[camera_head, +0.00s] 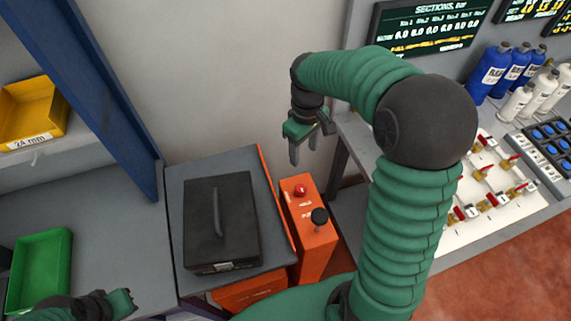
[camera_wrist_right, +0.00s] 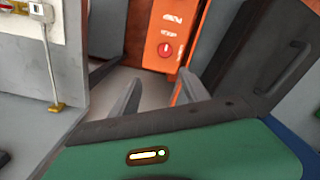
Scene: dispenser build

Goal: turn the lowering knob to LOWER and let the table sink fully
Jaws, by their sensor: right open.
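An orange control box (camera_head: 306,233) stands right of the lift table. A red knob (camera_head: 300,190) and a black knob (camera_head: 319,217) sit on its top; the labels are too small to read. The lift table (camera_head: 215,164) has a grey top and carries a black case. My right gripper (camera_head: 303,152) is open and empty, behind and above the box, apart from the knobs. My left gripper (camera_head: 118,303) shows partly at the lower left; its fingers are unclear.
The black case (camera_head: 235,245) has a handle on top. A blue post (camera_head: 110,100) and shelves with yellow (camera_head: 38,105) and green (camera_head: 42,270) bins stand left. A bench with red-handled valves (camera_head: 470,212) and bottles (camera_head: 489,72) stands right. My right arm spans the middle.

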